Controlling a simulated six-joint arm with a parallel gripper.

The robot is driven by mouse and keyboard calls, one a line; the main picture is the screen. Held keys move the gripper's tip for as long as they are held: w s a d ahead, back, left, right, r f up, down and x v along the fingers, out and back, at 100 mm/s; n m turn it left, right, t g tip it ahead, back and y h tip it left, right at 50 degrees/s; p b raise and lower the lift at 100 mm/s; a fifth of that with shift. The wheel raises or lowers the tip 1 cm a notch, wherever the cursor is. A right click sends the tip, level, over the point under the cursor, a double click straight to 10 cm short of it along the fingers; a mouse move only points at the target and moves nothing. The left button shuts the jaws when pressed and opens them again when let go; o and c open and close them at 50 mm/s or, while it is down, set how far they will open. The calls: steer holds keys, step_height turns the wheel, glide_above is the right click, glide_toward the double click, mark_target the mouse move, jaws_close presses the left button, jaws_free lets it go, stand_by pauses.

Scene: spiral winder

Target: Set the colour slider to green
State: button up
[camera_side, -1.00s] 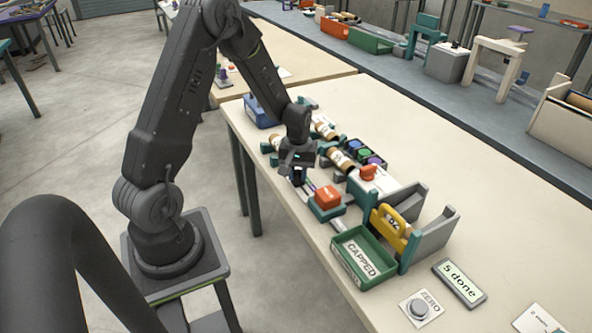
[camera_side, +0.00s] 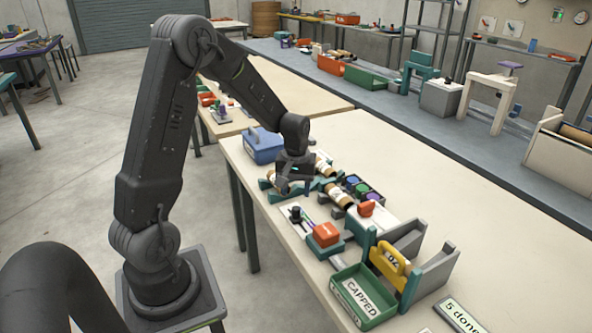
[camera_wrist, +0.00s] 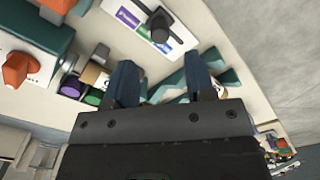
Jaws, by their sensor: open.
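The colour slider is a white plate (camera_wrist: 121,7) with a dark knob (camera_wrist: 158,24) and coloured labels; purple and green marks show in the wrist view. The knob leans across the plate in that view and hides part of the labels, so I cannot tell which colour it is at. In the side view the knob (camera_side: 296,214) stands upright at the far end of the slider, near the table's front edge. My gripper (camera_side: 282,191) is above the table beyond the slider, apart from the knob. Its blue fingers (camera_wrist: 162,78) are open, with no object held.
An orange block on a teal base (camera_side: 325,236) sits just right of the slider. Brown-and-white rolls on teal holders (camera_side: 325,187) lie below and beyond my gripper.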

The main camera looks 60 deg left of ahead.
mark_target(297, 208)
step_height(297, 208, up, 7)
steer(key=shift+f, duration=0.2)
steer(key=s+d+r+m+t, duration=0.3)
steer(key=s+d+r+m, duration=0.25)
steer(key=d+r, duration=0.5)
steer(key=s+d+r+m+t, duration=0.1)
steer(key=s+d+m+t, duration=0.1)
steer(key=s+d+m, duration=0.3)
steer(key=s+d, duration=0.4)
steer(key=s, duration=0.1)
steer(key=shift+t, duration=0.3)
steer(key=shift+o, duration=0.5)
steer(key=shift+r, duration=0.1)
stand_by(1.8)
